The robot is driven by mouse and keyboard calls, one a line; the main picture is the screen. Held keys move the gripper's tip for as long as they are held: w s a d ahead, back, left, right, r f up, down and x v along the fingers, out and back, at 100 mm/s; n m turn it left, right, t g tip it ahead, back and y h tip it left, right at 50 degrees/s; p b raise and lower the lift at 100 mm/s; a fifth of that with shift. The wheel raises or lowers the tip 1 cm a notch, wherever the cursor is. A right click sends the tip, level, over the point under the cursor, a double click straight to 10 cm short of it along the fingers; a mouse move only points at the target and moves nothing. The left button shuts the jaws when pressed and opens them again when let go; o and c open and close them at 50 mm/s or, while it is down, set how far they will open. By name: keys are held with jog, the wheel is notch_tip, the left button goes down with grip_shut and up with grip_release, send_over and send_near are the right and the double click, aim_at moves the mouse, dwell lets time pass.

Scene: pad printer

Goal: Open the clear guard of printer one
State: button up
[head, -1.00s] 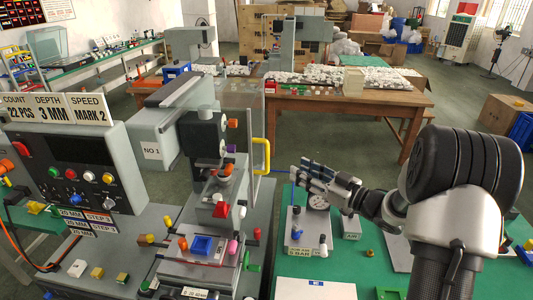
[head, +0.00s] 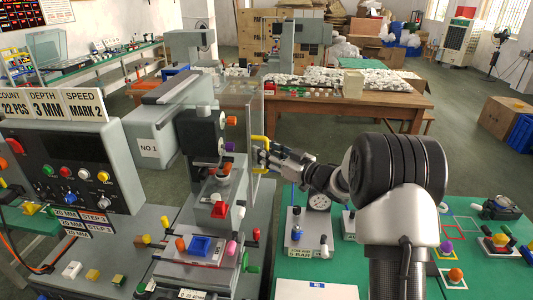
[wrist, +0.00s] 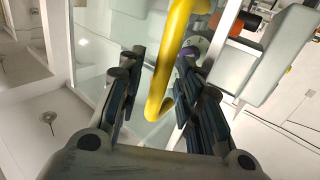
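Printer one, marked "NO 1" (head: 149,149), stands at the left in the head view. Its clear guard (head: 258,108) is an upright transparent panel on the printer's right side, with a yellow bar handle (head: 259,139) on it. My gripper (head: 261,155) is at that handle, coming from the right, and hides part of it. In the wrist view the yellow handle (wrist: 165,68) runs between the two dark fingers of my gripper (wrist: 158,75). The fingers are apart, with gaps on both sides of the bar. The clear panel (wrist: 103,45) shows behind it.
The control panel (head: 68,165) with knobs is at the left. A green bench mat (head: 340,262) with a gauge and small fixtures lies below my arm. A purple knob and an orange knob (head: 231,121) sit on the printer head near the guard.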

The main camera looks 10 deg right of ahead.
grip_shut()
dwell(0.7)
